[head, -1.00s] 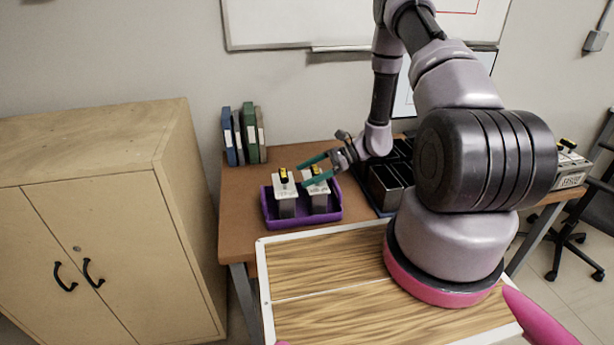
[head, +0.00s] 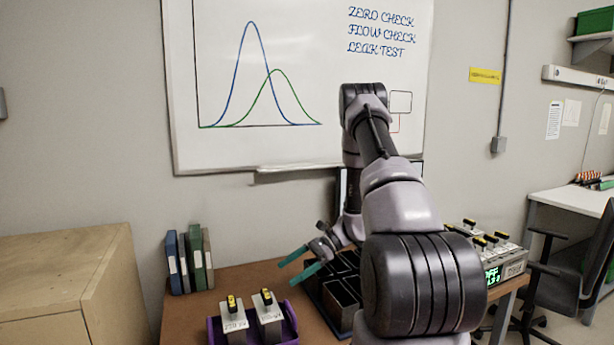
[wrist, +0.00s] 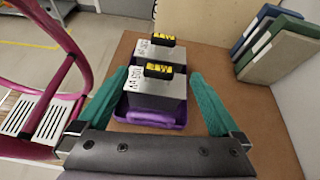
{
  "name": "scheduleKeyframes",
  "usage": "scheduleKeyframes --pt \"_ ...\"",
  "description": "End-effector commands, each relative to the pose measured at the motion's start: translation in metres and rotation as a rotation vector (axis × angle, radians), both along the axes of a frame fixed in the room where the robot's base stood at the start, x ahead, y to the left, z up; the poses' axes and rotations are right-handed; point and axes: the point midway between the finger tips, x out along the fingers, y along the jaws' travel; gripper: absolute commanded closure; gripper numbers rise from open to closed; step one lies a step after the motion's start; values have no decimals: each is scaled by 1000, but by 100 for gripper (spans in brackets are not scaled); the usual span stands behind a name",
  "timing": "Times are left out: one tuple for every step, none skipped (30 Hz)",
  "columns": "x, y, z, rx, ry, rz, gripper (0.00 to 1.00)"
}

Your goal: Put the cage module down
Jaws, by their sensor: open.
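Two grey modules with white tops and yellow-and-black handles stand upright in a purple tray, the left one (head: 235,323) and the right one (head: 269,317) in the head view. The tray (head: 292,318) is on the brown table and is cut off at the bottom of the picture. I cannot tell which one is the cage module. My gripper (head: 286,275), with teal fingers, is open and empty, raised to the upper right of the modules. In the wrist view the nearer module (wrist: 155,100) and the farther module (wrist: 145,50) show between the spread fingers, apart from them.
A black rack with open slots (head: 340,300) stands right of the tray, partly behind my arm. Binders (head: 188,262) stand at the table's back left. An instrument with a green display and similar yellow handles (head: 492,252) is at the right. A wooden cabinet (head: 70,285) is at the left.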

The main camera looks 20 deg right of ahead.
Motion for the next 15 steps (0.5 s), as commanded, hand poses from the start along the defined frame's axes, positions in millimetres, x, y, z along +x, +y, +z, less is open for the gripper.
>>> scheduleKeyframes --pt "2 3 23 -32 -41 35 0" --pt "1 5 35 -54 -63 58 0" --pt "-1 7 54 -86 -98 92 0" --pt "-3 9 67 -113 -124 119 0" --pt "-5 11 81 -138 -150 143 0" --pt "-9 14 98 -173 -184 178 0" --pt "-12 16 110 -199 -211 202 0" --pt "-16 17 122 -226 -238 225 0" --pt "-21 20 139 -262 -273 255 0" --pt "-25 22 150 -289 -301 278 0" --pt "-30 23 162 -316 -328 300 0" --pt "-36 25 176 -354 -367 328 0" --pt "-41 27 187 -381 -395 348 0" --pt "-46 28 198 -409 -424 367 0" --pt "-54 30 212 -446 -462 392 0"
